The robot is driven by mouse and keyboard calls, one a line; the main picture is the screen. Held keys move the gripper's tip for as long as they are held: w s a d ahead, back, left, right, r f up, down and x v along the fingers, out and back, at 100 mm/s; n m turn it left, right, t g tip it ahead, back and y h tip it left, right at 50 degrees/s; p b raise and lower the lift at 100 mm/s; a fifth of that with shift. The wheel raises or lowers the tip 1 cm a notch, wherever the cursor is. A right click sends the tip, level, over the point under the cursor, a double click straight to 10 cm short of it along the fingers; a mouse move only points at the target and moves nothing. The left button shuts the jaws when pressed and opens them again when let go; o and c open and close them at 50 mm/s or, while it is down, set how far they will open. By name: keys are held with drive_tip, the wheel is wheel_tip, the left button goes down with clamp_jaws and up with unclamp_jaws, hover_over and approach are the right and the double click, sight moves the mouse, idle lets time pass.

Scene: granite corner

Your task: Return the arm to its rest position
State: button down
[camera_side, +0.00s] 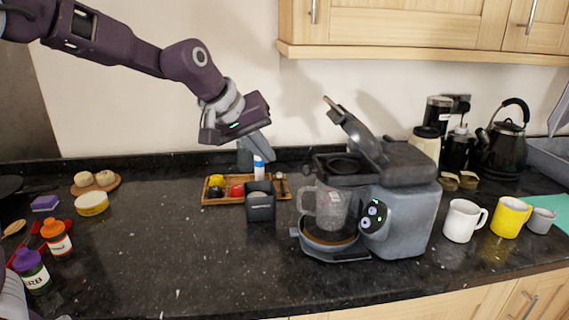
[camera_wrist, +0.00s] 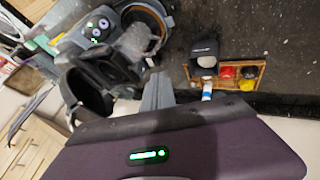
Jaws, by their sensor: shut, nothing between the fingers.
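My gripper (camera_side: 262,151) hangs in the air above the back of the counter, left of the coffee machine (camera_side: 405,220). Its grey fingers are shut with nothing between them. They also show at the middle of the wrist view (camera_wrist: 157,78). My arm reaches in from the upper left and is bent downward at the wrist. No marker of a rest position shows.
The coffee machine's lid (camera_side: 375,145) stands raised, with a clear jug (camera_side: 328,208) at its front. A wooden tray (camera_side: 225,201) and a dark holder (camera_side: 261,207) are below my gripper. Mugs (camera_side: 462,220) and a kettle (camera_side: 503,145) stand right. Cupboards (camera_side: 400,20) overhang the upper right.

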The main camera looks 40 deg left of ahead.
drive_tip(key=s+r+m, duration=0.2)
drive_tip(key=s, duration=0.8)
drive_tip(key=s+r+m, duration=0.2)
drive_tip(key=s, duration=0.8)
drive_tip(key=s+f+m+g, duration=0.1)
drive_tip(key=s+f+m, duration=0.2)
drive_tip(key=s, duration=0.9)
wheel_tip(320, 180, down, 3)
drive_tip(key=shift+s+f+m+g+y, duration=0.15)
drive_tip(key=shift+s+m+g+y, duration=0.05)
drive_tip(key=shift+m+g+y, duration=0.2)
drive_tip(key=shift+w, duration=0.1)
